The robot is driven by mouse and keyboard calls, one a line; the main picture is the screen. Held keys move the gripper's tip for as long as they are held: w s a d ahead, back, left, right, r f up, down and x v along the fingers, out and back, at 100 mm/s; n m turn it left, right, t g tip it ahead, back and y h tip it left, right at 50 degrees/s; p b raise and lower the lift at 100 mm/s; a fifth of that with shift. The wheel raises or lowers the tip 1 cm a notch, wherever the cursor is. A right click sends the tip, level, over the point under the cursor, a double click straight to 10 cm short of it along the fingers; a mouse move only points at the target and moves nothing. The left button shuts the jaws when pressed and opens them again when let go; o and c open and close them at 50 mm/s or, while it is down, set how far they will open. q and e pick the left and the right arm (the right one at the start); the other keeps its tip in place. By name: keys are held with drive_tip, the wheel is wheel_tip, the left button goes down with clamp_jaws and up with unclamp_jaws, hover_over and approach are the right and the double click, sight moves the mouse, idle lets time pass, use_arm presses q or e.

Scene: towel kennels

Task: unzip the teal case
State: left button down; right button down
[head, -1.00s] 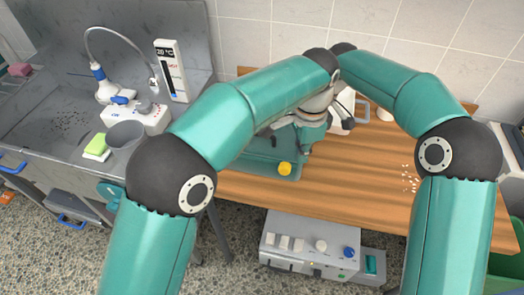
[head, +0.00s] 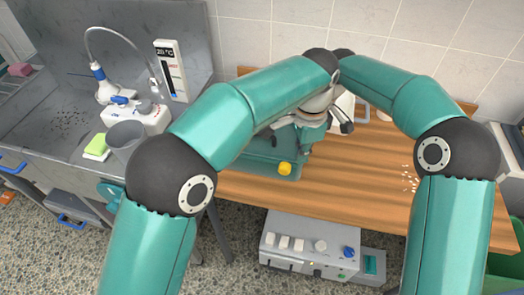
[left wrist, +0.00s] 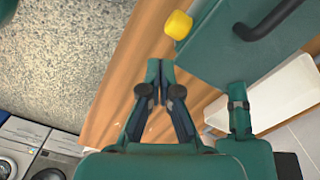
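The teal case (head: 262,158) lies on the wooden table, partly hidden by my left arm. A yellow knob (head: 285,169) sits at its front right corner. In the left wrist view the case (left wrist: 225,50) fills the top right, with a dark handle (left wrist: 268,20) on it and the yellow knob (left wrist: 178,24) at its edge. My left gripper (left wrist: 160,68) has its fingertips together with nothing between them. It is below the knob in that view, over the wood, apart from the case. In the head view my left gripper (head: 306,142) is partly hidden beside the case. My right gripper is not clearly seen.
A grey control box (head: 310,247) hangs below the table's front edge. The table's right side is mostly clear, with scattered crumbs (head: 409,178).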

use_arm(q)
drive_tip(key=shift+f, duration=0.1)
drive_tip(key=shift+f, duration=2.4)
drive_tip(key=shift+w+a, duration=2)
drive_tip(key=shift+a, duration=5.85)
wheel_tip(320, 180, up, 8)
drive_tip(key=d, duration=0.1)
drive_tip(key=shift+s, duration=0.15)
use_arm(e)
drive_tip(key=shift+r, duration=0.1)
drive_tip(key=shift+r, duration=3.45)
drive_tip(key=shift+a+f, duration=0.1)
